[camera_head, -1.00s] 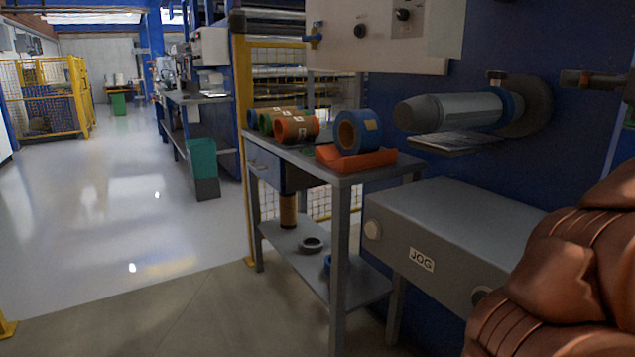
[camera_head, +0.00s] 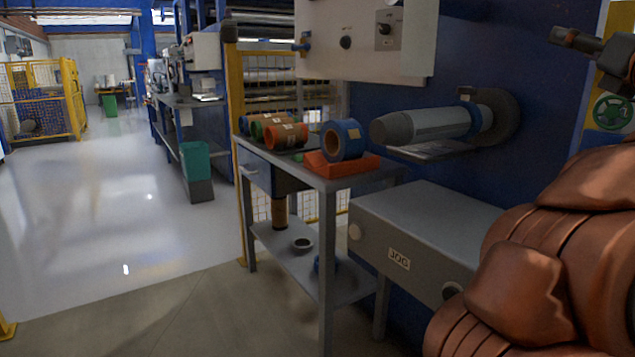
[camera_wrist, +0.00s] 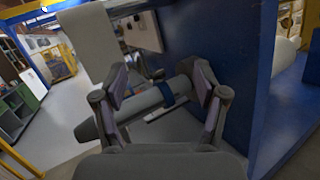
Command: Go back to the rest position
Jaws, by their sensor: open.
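My gripper (camera_wrist: 160,72) shows in the wrist view with its two fingers spread apart and nothing between the pads. Beyond the fingers, apart from them as far as I can tell, is the grey roller (camera_wrist: 150,103) with a blue band on the blue machine. In the head view the same grey roller (camera_head: 428,125) sticks out leftward from the machine's dark round flange. My brown arm fills the lower right of the head view. A blue roll (camera_head: 343,140) sits on an orange cradle (camera_head: 342,165) on the grey side table (camera_head: 312,181).
Orange-ended (camera_head: 287,136) and green rolls lie on the table's far part. A grey JOG box (camera_head: 425,222) juts out below the roller. A control panel (camera_head: 365,40) hangs above. A green bin (camera_head: 196,160) stands at the aisle. The floor (camera_head: 90,220) at left is open.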

